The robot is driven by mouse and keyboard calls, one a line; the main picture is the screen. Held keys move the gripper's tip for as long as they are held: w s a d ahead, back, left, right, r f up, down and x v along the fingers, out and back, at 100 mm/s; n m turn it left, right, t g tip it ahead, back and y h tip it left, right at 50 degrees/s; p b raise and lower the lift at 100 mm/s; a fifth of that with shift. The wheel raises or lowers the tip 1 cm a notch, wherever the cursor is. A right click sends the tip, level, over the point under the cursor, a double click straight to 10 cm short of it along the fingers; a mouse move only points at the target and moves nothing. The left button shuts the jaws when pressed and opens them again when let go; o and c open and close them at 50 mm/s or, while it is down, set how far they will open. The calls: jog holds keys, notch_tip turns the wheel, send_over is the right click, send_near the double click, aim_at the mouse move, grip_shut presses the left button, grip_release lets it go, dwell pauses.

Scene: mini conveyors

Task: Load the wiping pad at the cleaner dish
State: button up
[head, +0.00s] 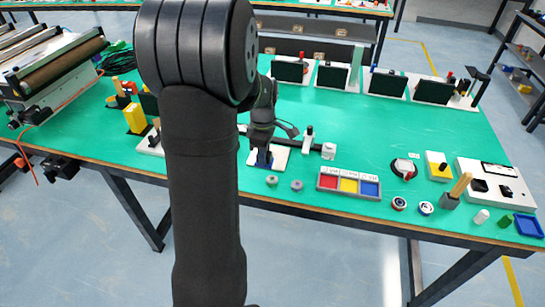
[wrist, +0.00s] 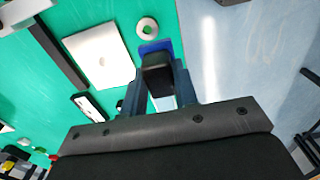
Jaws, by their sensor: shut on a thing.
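My gripper (wrist: 160,90) is shut on a dark block (wrist: 157,75), which seems to be the wiping pad. Its underside is hidden. A bright blue flat piece (wrist: 152,47) shows just beyond the block, close to the table edge; it may be the cleaner dish, but most of it is covered. In the head view my gripper (head: 262,155) is low over the front of the green table, by a white plate (head: 281,157). I cannot tell whether the held block touches anything below. The white plate also shows in the wrist view (wrist: 100,55).
A tray (head: 348,172) with red, yellow and blue sections stands to the right. A blue square dish (head: 528,227) sits at the far right. The table's front edge is close to my gripper.

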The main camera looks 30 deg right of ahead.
jog(key=w+a+f, duration=0.2)
jog(key=w+a, duration=0.8)
jog(key=w, duration=0.5)
jog(key=shift+s+f, duration=0.1)
jog(key=shift+f, duration=3)
jog(key=shift+f, duration=0.65)
notch_tip(320, 180, up, 7)
